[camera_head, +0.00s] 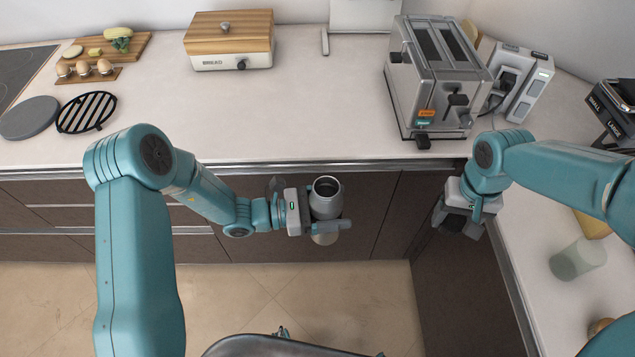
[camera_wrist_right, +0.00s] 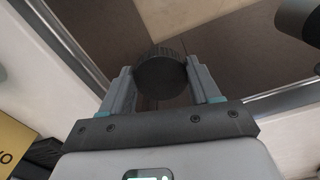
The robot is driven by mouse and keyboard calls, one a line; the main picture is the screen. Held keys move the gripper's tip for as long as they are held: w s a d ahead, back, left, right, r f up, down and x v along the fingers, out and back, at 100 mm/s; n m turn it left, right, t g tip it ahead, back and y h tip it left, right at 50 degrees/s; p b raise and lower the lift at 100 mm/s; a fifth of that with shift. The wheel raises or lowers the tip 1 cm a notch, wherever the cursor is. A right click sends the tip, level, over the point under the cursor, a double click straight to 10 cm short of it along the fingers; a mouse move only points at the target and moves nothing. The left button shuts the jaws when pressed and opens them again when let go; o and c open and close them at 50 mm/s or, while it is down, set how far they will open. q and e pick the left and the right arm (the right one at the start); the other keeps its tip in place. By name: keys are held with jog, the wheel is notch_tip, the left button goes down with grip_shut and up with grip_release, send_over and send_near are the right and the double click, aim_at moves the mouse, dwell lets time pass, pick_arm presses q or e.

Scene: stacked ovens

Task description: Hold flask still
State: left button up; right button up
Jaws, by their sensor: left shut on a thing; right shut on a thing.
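The flask (camera_head: 326,191) is a grey metal cylinder with an open dark mouth. It is upright, in front of the counter's edge. My left gripper (camera_head: 330,222) is shut on its body, and the flask's lower end shows below the fingers. My right gripper (camera_head: 455,222) is apart from the flask, to its right, near the counter corner. In the right wrist view, the right gripper (camera_wrist_right: 162,88) is shut on a dark round cap with a ribbed side (camera_wrist_right: 161,72). The cap is mostly hidden in the head view.
The counter (camera_head: 330,110) runs behind the flask. A toaster (camera_head: 437,80) stands at its right. A translucent cup (camera_head: 577,260) is on the right counter.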

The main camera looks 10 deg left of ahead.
pick_arm(q)
jog(key=shift+s+d+f, duration=0.15)
jog(key=shift+d+f, duration=0.2)
jog(key=shift+f, duration=0.05)
